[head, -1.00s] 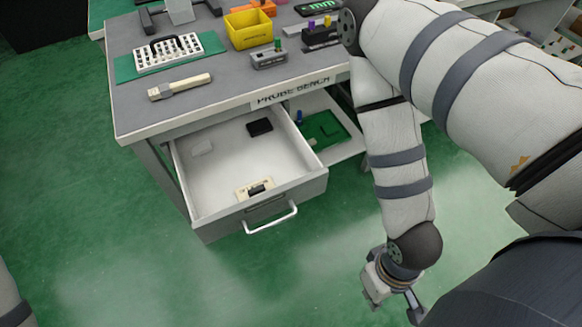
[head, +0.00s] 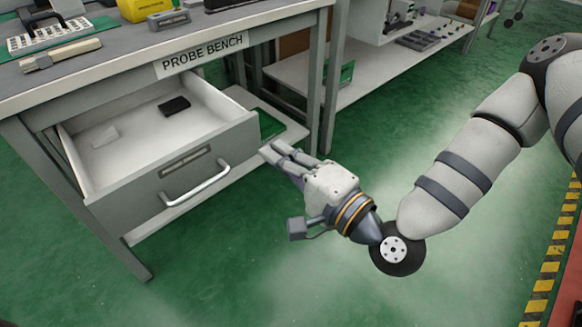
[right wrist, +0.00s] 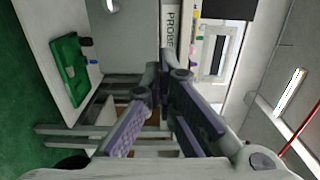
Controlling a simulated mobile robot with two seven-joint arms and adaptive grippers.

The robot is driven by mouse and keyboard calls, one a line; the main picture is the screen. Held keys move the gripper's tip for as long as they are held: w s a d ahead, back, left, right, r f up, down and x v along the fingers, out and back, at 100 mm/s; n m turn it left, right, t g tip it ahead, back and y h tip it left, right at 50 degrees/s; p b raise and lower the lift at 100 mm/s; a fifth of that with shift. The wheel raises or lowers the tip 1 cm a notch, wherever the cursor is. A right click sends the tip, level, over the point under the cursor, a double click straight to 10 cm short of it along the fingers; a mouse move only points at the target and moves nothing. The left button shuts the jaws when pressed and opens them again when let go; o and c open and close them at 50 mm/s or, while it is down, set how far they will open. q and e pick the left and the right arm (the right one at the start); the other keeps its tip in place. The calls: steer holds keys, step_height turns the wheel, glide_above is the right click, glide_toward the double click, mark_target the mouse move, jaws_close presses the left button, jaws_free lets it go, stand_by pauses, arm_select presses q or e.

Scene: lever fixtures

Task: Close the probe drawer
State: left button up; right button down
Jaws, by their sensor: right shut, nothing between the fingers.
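The probe drawer (head: 135,195) is pulled out from under the bench top, and its white inside shows in the head view. Its pale bar handle (head: 197,184) is on the front panel. A small black box (head: 174,105) and a pale block (head: 104,136) lie inside; the floor just behind the front panel is hidden. My right gripper (head: 268,150) is shut and empty, just right of the drawer front's right end, fingers pointing left toward it. I cannot tell whether it touches. The shut fingers also show in the right wrist view (right wrist: 162,78). My left gripper is out of view.
The bench's sign (head: 203,55) reads PROBE BENCH. Below the drawer is a lower shelf with a green board (head: 270,124), also in the right wrist view (right wrist: 70,70). A bench leg (head: 328,90) stands behind my right gripper. The green floor in front is clear.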

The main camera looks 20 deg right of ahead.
mark_target(246, 132)
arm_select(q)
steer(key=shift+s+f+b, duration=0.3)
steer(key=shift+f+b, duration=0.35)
arm_select(e)
steer(key=x, duration=0.8)
steer(key=shift+w+a+f, duration=0.1)
steer(key=shift+w, duration=0.25)
